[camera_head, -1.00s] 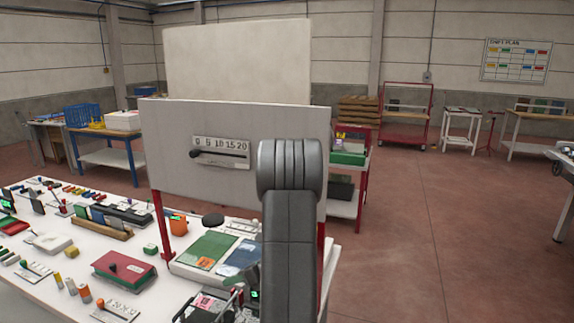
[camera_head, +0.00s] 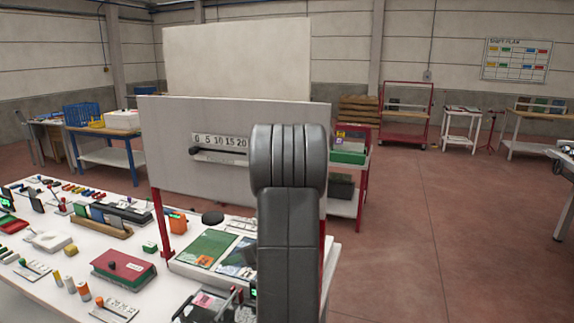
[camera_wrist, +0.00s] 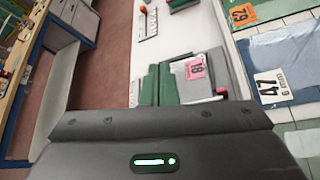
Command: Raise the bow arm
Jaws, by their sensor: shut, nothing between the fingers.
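In the head view the device (camera_head: 203,302) is at the bottom, partly cut off, left of my arm. My arm hides the gripper there.
The white bench (camera_head: 62,262) is crowded with small tools, a red-green box (camera_head: 124,267) and numbered sheets (camera_head: 207,247). An upright grey panel (camera_head: 165,150) with a scale and slider stands behind. Red floor at right is clear.

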